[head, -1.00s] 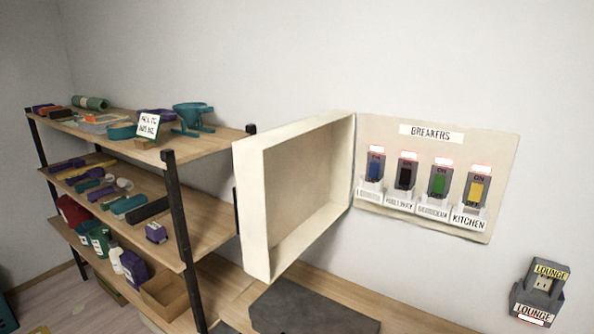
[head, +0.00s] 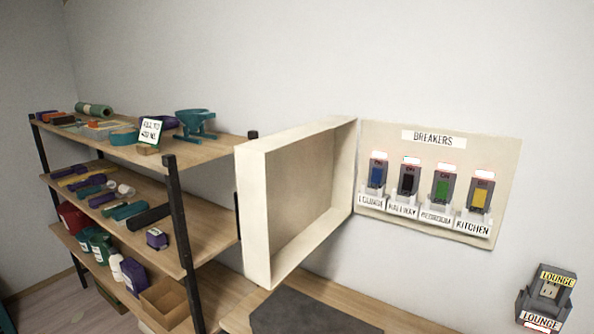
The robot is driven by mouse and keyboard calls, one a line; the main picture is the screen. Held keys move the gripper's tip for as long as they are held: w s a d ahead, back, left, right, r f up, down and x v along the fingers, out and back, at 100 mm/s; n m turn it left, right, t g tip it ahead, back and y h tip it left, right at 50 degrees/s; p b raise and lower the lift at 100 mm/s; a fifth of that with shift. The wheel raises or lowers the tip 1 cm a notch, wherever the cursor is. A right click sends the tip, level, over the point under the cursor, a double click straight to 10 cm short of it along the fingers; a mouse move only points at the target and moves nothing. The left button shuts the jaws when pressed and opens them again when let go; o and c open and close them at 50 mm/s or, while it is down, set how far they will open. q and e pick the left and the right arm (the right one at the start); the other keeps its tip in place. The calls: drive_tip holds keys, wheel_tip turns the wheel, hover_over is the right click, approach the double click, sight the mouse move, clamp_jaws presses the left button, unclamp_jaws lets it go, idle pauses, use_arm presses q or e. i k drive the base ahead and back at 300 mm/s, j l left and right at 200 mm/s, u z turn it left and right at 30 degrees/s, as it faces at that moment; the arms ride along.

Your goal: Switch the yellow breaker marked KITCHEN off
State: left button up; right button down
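The breaker panel (head: 396,143) is on the wall at the right, under a sign reading BREAKERS (head: 433,138). The yellow breaker (head: 479,197) is the rightmost of the row, above the label KITCHEN (head: 472,227). A lit red-white strip (head: 484,174) shows above it, as above the other breakers. The blue (head: 376,176), black (head: 408,182) and green (head: 441,190) breakers stand to its left. The panel's cream cover (head: 252,220) is swung open to the left. Neither of my grippers is in view.
A wooden shelf unit (head: 215,152) with many items fills the left. A dark grey slab (head: 300,315) lies on the wooden surface below the cover. A grey LOUNGE socket (head: 548,291) is on the wall at lower right. The wall in front of the panel is unobstructed.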

sight(480, 196)
drive_tip(key=z, duration=0.55)
drive_tip(key=i+j+z, duration=0.15)
drive_tip(key=j+z, duration=0.15)
drive_tip(key=j, duration=0.15)
drive_tip(key=i+j+z, duration=0.15)
drive_tip(key=j+z, duration=0.5)
drive_tip(key=j, duration=0.25)
drive_tip(key=i+j, duration=0.1)
drive_tip(key=j, duration=0.75)
drive_tip(key=i+j+z, duration=0.15)
drive_tip(key=j, duration=0.7)
drive_tip(key=k+l, duration=0.1)
drive_tip(key=l, duration=0.3)
drive_tip(key=k+l, duration=0.1)
drive_tip(key=l, duration=0.3)
drive_tip(key=k+l, duration=0.1)
drive_tip(key=l, duration=0.3)
